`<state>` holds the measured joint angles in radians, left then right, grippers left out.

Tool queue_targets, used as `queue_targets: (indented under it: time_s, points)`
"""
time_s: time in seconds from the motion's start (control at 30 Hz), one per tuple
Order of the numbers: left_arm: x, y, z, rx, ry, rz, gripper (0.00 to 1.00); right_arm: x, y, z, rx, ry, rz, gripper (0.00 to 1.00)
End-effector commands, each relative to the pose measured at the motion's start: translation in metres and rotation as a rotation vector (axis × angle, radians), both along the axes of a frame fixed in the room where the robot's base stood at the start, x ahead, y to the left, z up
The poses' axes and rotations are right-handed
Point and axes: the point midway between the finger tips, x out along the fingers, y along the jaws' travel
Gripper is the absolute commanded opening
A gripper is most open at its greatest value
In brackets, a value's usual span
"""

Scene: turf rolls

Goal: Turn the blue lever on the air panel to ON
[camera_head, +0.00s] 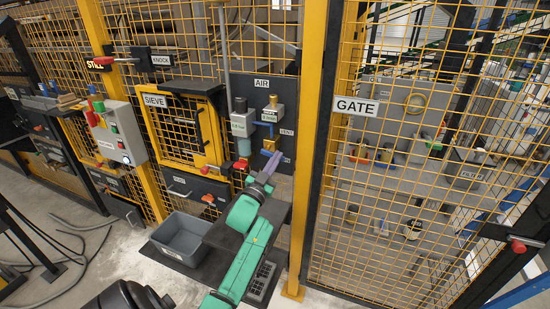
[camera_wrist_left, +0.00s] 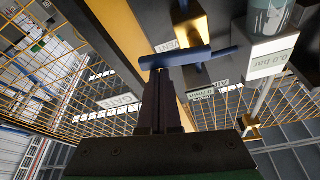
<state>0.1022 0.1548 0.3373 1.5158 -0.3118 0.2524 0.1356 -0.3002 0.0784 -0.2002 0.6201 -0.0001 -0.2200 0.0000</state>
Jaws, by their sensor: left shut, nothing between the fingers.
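The grey air panel (camera_head: 284,88) hangs on the fence under an AIR sign. Its blue lever (camera_head: 268,145) sits low on the panel, near the VENT label (camera_head: 286,132). In the left wrist view the blue lever (camera_wrist_left: 178,57) lies crosswise just beyond my fingertips. My left gripper (camera_head: 274,158) reaches up to it from below. In the wrist view its fingers (camera_wrist_left: 158,76) are shut and empty, with the tips at or very near the lever's left part; contact is unclear. My right gripper is not in view.
A gauge box (camera_wrist_left: 271,57) reading 0.0 bar is beside the lever. The yellow post (camera_head: 309,130) stands close to the right of the panel, then the mesh gate (camera_head: 390,215). The sieve door (camera_head: 183,125) is left. A grey bin (camera_head: 180,238) sits below.

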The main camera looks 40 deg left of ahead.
Motion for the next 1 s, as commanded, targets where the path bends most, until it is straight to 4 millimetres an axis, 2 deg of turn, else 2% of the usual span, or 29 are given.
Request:
queue_targets:
  time_s: [0.4, 1.0]
  points:
    - [-0.001, 0.003, -0.022, 0.359, 0.126, -0.001, 0.00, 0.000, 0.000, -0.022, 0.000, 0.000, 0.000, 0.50]
    - [-0.007, 0.019, -0.043, 0.896, 0.314, 0.001, 0.00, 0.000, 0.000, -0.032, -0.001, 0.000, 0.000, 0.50]
